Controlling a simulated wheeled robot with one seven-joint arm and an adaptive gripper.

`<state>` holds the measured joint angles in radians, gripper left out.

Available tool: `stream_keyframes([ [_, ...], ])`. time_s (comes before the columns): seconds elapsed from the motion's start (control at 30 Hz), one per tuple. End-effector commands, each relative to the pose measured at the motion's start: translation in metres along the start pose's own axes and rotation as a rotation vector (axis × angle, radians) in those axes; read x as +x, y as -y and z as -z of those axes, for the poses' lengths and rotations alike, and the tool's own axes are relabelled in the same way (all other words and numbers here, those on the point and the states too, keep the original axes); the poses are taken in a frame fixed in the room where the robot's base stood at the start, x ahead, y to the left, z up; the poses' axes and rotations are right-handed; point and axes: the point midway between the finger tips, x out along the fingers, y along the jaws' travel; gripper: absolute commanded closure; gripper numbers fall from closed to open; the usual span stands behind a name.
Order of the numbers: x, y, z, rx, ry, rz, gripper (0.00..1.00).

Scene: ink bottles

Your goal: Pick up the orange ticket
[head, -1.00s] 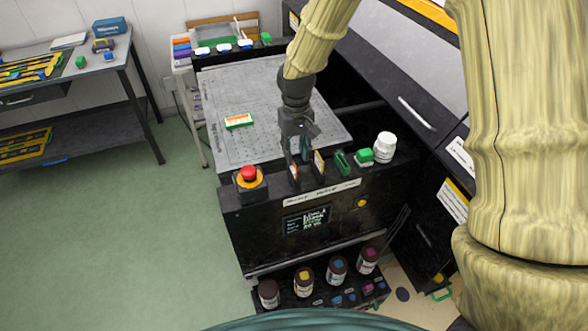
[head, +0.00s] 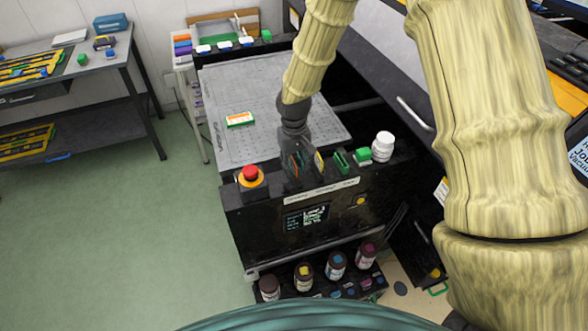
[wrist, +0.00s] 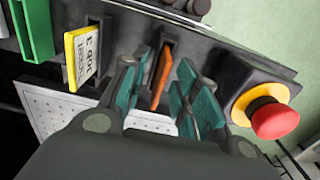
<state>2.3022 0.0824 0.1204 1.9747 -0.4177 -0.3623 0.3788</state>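The orange ticket (wrist: 161,76) stands edge-on in a slot of the black machine, in the wrist view. My gripper (wrist: 167,90) is open, with one teal-padded finger on each side of the ticket. Gaps show between the ticket and both pads. In the head view my gripper (head: 297,165) is low at the machine's front ledge and mostly hides the ticket. A yellow ticket (wrist: 83,57) with print stands in the neighbouring slot, left of my gripper in the wrist view; it also shows in the head view (head: 319,162).
A red stop button (head: 250,173) sits left of my gripper. Green holders (head: 341,160) and a white bottle (head: 383,147) are to the right. An orange-and-white box (head: 239,119) lies on the grey perforated plate (head: 270,85). Ink bottles (head: 304,278) stand below.

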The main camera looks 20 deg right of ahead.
Motion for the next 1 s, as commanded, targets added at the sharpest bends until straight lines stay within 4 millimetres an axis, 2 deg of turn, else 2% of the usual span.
stream_keyframes([
  [0.1, 0.0, 0.0, 0.0, 0.0, 0.0, 0.0, 0.7],
  [0.27, 0.0, 0.0, 0.0, 0.0, 0.0, 0.0, 0.99],
  [0.3, 0.0, 0.0, 0.0, 0.0, 0.0, 0.0, 1.0],
  [0.77, -0.002, 0.0, 0.0, 0.0, -0.001, 0.0, 1.0],
  [1.0, -0.02, 0.0, 0.001, 0.001, -0.003, 0.001, 1.0],
])
